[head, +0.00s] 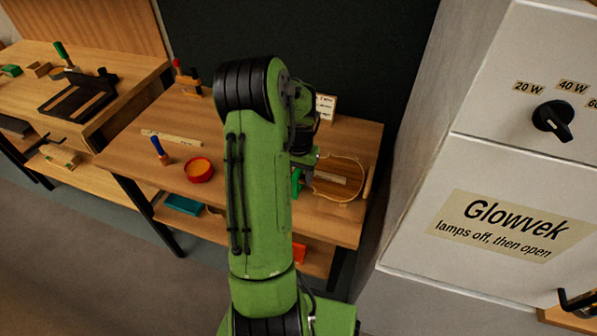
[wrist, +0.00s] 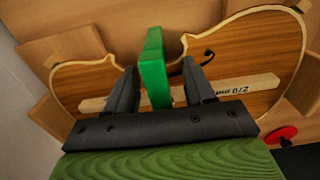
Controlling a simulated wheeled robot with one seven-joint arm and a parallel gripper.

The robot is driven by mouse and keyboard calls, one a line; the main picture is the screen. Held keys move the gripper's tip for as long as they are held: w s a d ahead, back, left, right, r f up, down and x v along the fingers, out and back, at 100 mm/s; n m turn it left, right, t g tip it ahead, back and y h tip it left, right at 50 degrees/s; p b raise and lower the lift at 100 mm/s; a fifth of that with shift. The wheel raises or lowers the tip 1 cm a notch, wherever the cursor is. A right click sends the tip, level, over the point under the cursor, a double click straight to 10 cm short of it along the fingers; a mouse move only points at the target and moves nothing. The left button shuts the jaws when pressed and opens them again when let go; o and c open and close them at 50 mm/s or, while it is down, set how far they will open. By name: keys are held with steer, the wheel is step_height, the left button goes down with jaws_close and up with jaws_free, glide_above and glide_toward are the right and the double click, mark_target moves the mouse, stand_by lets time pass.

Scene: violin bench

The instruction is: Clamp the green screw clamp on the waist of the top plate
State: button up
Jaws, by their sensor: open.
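The violin top plate (wrist: 85,85) is brown with a pale edge and lies flat, with a pale strip marked "270 mm" across it. It also shows at the right of the bench in the head view (head: 350,188). The green screw clamp (wrist: 154,68) stands at the plate's waist, its block reaching over the inward curve of the edge. A bit of its green shows in the head view (head: 296,182), beside the plate. My gripper (wrist: 160,78) is open, with one finger on each side of the clamp. The clamp's underside and screw are hidden, so I cannot tell how tight it is.
On the bench (head: 130,160) stand a blue-handled clamp (head: 160,150), a red dish (head: 199,172), a pale strip (head: 171,137), a red-handled clamp (head: 190,82) and a card (head: 325,106). A white Glowvek cabinet (head: 480,160) rises close on the right.

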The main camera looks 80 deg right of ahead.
step_height(320, 180, up, 16)
steer(key=p, duration=0.3)
steer(key=shift+p, duration=0.4)
steer(key=shift+f, duration=0.15)
